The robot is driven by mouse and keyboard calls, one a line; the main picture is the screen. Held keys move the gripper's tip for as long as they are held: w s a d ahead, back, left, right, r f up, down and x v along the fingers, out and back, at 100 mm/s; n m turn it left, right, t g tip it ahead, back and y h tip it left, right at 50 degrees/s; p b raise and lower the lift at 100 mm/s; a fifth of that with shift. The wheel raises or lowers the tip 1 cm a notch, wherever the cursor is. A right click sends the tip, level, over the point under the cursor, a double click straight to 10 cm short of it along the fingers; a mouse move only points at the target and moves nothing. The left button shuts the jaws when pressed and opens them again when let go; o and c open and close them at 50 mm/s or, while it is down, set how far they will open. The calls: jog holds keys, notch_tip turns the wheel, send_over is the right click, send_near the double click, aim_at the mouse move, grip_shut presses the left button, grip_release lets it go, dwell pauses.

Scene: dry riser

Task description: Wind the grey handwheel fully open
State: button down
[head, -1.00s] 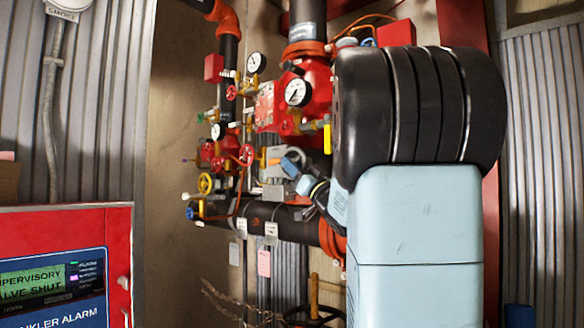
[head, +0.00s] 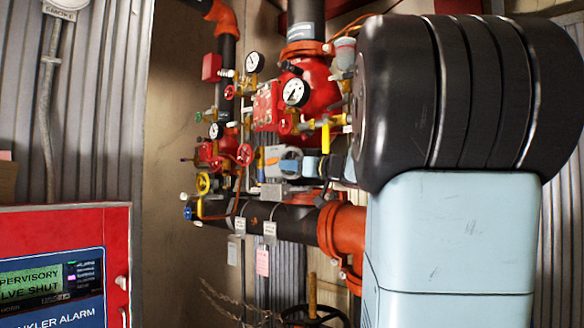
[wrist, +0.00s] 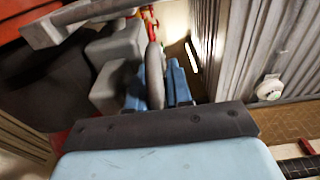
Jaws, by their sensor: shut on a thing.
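The grey handwheel (head: 279,151) is on the grey gear housing above the dark horizontal pipe in the head view, mostly hidden by my fingers. In the wrist view its grey rim (wrist: 155,75) stands between my blue fingers. My gripper (head: 291,165) reaches in from the right in the head view, nearly level, and is shut on the rim. My fingers also show in the wrist view (wrist: 167,83). A small orange piece (head: 272,162) shows beside the fingertips. How far the wheel is turned I cannot tell.
A red alarm panel (head: 65,222) reading "VALVE SHUT" stands at lower left. My arm hides the right side.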

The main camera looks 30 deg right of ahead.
jog(key=shift+r, duration=0.15)
jog(key=c, duration=1.4)
grip_release()
